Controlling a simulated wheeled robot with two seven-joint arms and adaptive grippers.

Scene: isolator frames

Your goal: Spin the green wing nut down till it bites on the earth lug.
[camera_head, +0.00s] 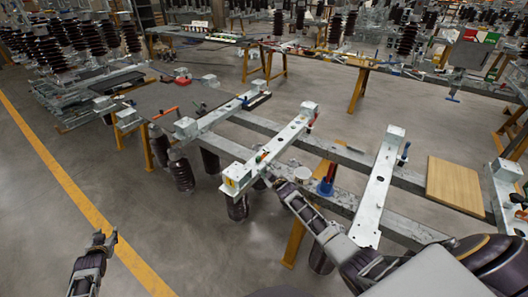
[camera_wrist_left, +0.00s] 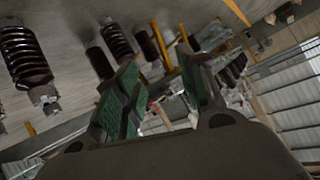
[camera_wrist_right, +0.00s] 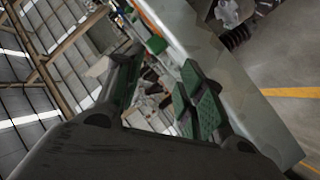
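A small green spot with red beside it (camera_head: 261,157) shows on the pale metal beam (camera_head: 285,138) in the head view. It is too small to tell whether it is the wing nut, and I cannot make out the earth lug. A green piece (camera_wrist_right: 157,44) also shows beyond the fingertips in the right wrist view, beside the beam. My right gripper (camera_head: 269,179) is beside the beam's near end, its green-padded fingers (camera_wrist_right: 160,88) apart and empty. My left gripper (camera_head: 107,238) is low at the left over the floor, away from the beam, its fingers (camera_wrist_left: 160,85) open and empty.
More pale beams (camera_head: 378,190) lie across the long grey rails (camera_head: 340,200). A blue-handled item (camera_head: 325,186) and a white round pot (camera_head: 302,174) stand near my right arm. A wooden board (camera_head: 455,185) lies at the right.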

